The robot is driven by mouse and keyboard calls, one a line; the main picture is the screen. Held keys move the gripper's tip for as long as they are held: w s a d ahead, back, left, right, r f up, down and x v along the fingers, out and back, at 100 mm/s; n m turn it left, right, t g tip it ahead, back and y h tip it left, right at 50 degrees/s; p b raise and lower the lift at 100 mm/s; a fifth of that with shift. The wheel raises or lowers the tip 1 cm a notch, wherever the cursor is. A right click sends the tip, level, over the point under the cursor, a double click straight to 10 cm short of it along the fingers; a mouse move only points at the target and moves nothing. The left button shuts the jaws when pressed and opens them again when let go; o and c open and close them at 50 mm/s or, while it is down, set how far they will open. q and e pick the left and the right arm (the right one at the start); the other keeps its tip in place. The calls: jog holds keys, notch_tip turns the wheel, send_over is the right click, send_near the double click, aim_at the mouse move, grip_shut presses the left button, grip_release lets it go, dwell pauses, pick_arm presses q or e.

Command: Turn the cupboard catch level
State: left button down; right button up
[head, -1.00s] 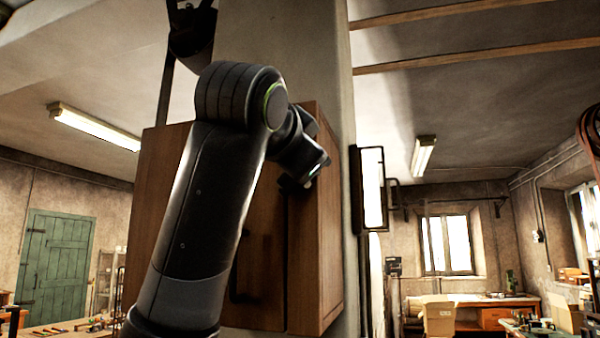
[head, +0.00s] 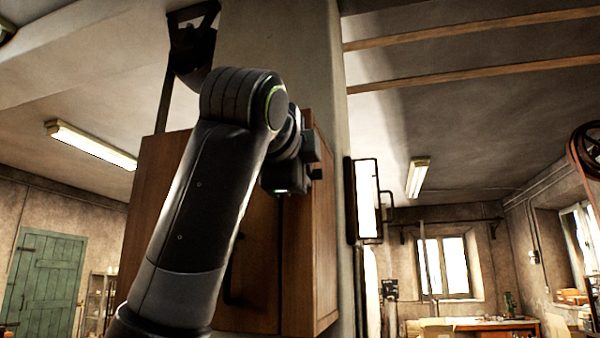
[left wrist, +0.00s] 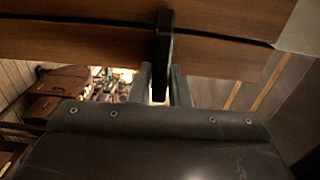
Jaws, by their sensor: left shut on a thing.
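The wooden cupboard (head: 312,230) hangs on a pale pillar, partly hidden behind my left arm in the head view. In the left wrist view, the dark catch (left wrist: 164,50) is a narrow bar lying across the seam between wooden panels (left wrist: 80,42), roughly at a right angle to it. My left gripper (left wrist: 163,88) is shut on the catch, with one finger on each side of it. In the head view my left wrist is in front of the cupboard's upper right, and the catch cannot be made out clearly there. My right gripper is not in view.
A dark curved handle (head: 232,285) is low on the cupboard front, beside my arm. A lit panel with a dark frame (head: 366,200) is on the pillar's right side. A dark bracket (head: 193,40) is above the cupboard. Open room lies to the right.

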pick_arm(q)
jog(key=shift+m, duration=0.3)
jog(key=c, duration=1.4)
grip_release()
jog(key=shift+c, duration=0.2)
jog(key=shift+s, duration=0.1)
jog(key=shift+s+f+b, duration=0.1)
jog(key=shift+s+b, duration=0.2)
jog(key=shift+b, duration=0.05)
jog(key=b+v, duration=0.7)
jog(key=v, duration=0.9)
jog(key=shift+s+a, duration=0.15)
jog(key=shift+s, duration=0.2)
